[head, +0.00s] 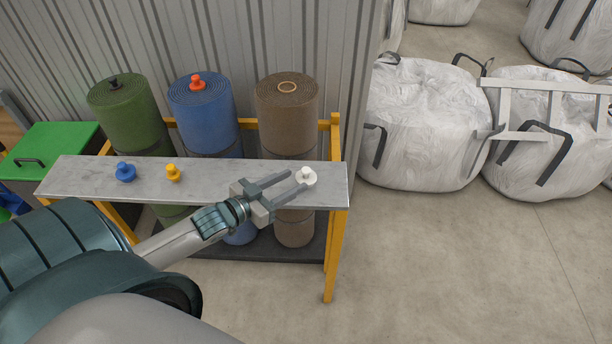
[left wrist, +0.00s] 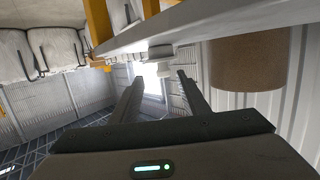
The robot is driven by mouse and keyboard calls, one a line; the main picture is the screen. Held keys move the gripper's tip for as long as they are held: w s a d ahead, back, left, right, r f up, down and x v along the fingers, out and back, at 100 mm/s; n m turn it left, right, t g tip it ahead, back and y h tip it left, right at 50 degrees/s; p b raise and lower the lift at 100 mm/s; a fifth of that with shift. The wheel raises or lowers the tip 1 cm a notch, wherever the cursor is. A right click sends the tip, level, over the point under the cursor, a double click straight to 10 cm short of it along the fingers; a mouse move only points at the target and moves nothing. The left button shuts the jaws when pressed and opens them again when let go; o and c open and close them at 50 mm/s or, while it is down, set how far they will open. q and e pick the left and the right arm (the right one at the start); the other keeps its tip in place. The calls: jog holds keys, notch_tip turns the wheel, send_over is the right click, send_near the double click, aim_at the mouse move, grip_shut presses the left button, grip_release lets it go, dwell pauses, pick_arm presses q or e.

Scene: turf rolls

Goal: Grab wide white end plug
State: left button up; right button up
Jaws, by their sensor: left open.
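The wide white end plug (head: 307,175) stands on the grey shelf board (head: 215,178), near its right end. My left gripper (head: 297,180) is open and reaches in from the left, its fingertips close to the plug. In the left wrist view the plug (left wrist: 158,54) shows beyond the tips of the two spread fingers (left wrist: 158,82), roughly in line with the gap. I cannot tell whether either finger touches it. My right gripper is not in view.
A blue plug (head: 125,172) and a yellow plug (head: 173,173) stand farther left on the board. Behind it stand a green roll (head: 127,112), a blue roll (head: 204,112) with an orange plug (head: 197,82), and a brown roll (head: 287,118). White bulk bags (head: 425,120) stand right.

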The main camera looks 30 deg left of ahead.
aim_at(303, 173)
pick_arm(q)
jog(key=shift+x, duration=0.85)
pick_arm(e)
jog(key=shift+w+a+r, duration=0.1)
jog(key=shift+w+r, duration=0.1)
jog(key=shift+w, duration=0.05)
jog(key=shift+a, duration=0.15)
pick_arm(q)
jog(key=shift+w+r+p, duration=0.1)
jog(key=shift+w+p, duration=0.25)
jog(key=shift+w, duration=0.05)
jog(key=x, duration=0.1)
jog(key=p+x, duration=0.1)
jog(key=x, duration=0.1)
jog(key=shift+w+a, duration=0.15)
jog(key=shift+w, duration=0.15)
jog(key=shift+w+p, duration=0.3)
jog(key=shift+w, duration=0.1)
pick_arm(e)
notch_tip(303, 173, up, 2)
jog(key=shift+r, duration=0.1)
pick_arm(q)
jog(key=shift+c, duration=0.7)
grip_shut()
